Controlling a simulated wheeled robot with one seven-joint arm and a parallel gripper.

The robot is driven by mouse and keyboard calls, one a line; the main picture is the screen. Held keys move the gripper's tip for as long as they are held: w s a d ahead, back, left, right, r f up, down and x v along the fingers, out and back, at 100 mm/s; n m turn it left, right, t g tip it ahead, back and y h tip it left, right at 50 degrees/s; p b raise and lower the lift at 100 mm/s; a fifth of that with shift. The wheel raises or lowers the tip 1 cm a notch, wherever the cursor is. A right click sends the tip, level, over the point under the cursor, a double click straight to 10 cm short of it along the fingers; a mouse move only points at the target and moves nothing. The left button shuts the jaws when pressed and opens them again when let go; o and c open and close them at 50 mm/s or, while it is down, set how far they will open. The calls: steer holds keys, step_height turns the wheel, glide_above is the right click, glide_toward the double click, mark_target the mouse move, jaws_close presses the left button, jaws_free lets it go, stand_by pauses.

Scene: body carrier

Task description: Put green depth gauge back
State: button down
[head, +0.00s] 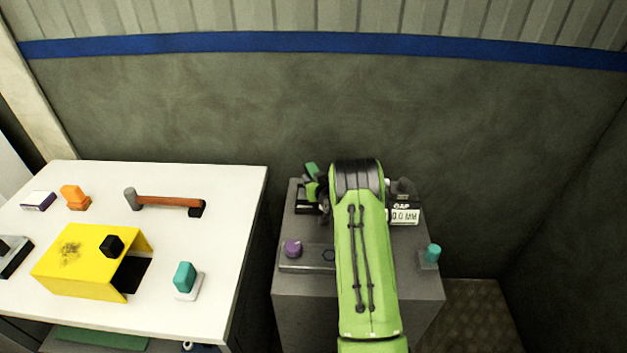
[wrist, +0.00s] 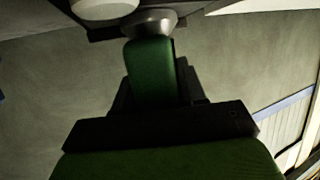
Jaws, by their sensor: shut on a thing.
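The green depth gauge (wrist: 150,72) shows in the wrist view as a dark green block between the dark fingers of my gripper (wrist: 152,98). Its far end meets or overlaps a rounded grey part (wrist: 155,22); I cannot tell whether they touch. In the head view, a small tilted green piece (head: 311,171), which looks like the gauge, shows just left of my arm's black joint, above the back left of the grey stand (head: 300,283). My arm hides much of the stand's middle, and the gripper is mostly hidden there.
The stand carries a purple knob (head: 292,248) on a grey plate, a "GAP 0.0 MM" display (head: 404,214) and a teal-topped piece (head: 432,253). The white table (head: 228,215) at left holds a hammer (head: 165,201), a yellow box (head: 78,262) and coloured blocks. A wall stands close behind.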

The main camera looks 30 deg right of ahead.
steer(key=c, duration=0.6)
jaws_free()
steer(key=shift+c, duration=0.2)
